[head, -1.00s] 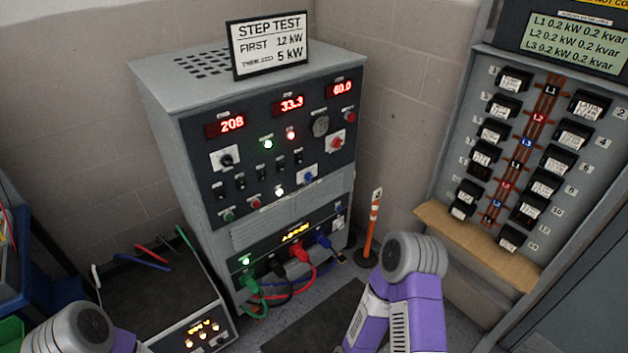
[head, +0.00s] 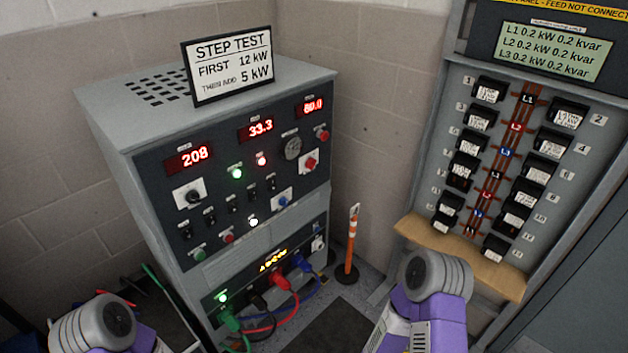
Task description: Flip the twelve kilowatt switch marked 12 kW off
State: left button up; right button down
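The grey load cabinet (head: 150,180) stands left of centre with a dark control panel facing me. A row of small black toggle switches (head: 231,204) runs across the panel below the red readouts. Their labels are too small to read, so I cannot tell which one is marked 12 kW or how each is set. The readouts show 208 (head: 189,158), 33.3 (head: 262,128) and what looks like 60.0 (head: 313,106). A green lamp (head: 237,173), a red lamp (head: 261,160) and a white lamp (head: 253,222) are lit. Neither gripper shows; only parts of my arms are at the bottom.
A sign (head: 228,66) on the cabinet reads STEP TEST, first 12 kW, then add 5 kW. Coloured cables (head: 284,297) plug in low on the cabinet. An orange post (head: 352,240) stands beside it. A breaker panel (head: 450,85) with a display (head: 554,51) fills the right side.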

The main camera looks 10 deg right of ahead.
aim_at(272, 183)
jog(key=z, duration=0.25)
jog(key=i, duration=0.85)
jog(key=u, duration=0.2)
